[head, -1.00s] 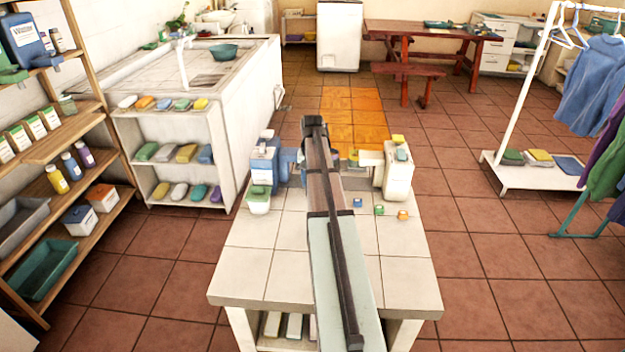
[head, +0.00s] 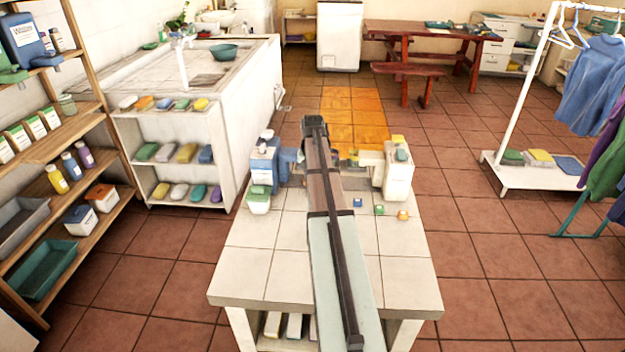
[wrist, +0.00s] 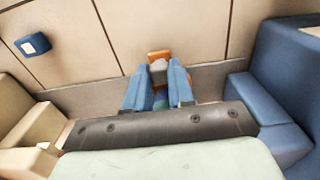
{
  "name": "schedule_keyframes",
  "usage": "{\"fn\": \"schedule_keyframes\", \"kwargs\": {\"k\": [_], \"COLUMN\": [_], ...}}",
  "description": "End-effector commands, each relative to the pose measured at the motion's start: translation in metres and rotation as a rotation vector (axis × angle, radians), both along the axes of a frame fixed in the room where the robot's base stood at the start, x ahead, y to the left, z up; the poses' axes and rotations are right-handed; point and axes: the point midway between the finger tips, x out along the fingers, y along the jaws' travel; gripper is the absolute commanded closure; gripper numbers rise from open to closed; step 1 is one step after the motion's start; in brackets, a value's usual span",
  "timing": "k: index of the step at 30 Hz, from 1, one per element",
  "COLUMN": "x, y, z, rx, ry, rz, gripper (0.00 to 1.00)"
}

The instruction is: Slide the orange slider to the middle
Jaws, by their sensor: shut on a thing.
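The orange slider (wrist: 159,55) shows in the wrist view at the far end of my fingers, with a grey piece just in front of it. My gripper (wrist: 159,78) has blue fingers on either side of this piece and is shut on the slider. The fingers are over a grey strip beside the tiled top. In the head view my own arm hides the gripper and the slider. The slider's track and its end marks cannot be made out.
A tiled table (head: 245,262) stands below my arm. A blue dispenser (head: 264,165) stands on the left and a cream one (head: 398,178) on the right. Small blue (head: 357,202), green (head: 379,210) and orange (head: 402,215) blocks lie on the right. The front tiles are clear.

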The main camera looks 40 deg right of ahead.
Motion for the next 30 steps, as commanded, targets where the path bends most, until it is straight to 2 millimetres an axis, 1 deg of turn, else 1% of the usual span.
{"fn": "schedule_keyframes", "kwargs": {"k": [5,15,24,25,30], "x": [-0.005,-0.041,-0.042,-0.042,-0.042], "y": [-0.005,-0.041,-0.043,-0.043,-0.043], "z": [0.0,0.0,0.0,0.0,0.0], "rx": [0.0,0.0,0.0,0.0,0.0], "ry": [0.0,0.0,0.0,0.0,0.0], "rz": [-0.002,-0.003,0.0,0.0,0.0], "gripper": [1.0,1.0,1.0,0.76,0.6]}}
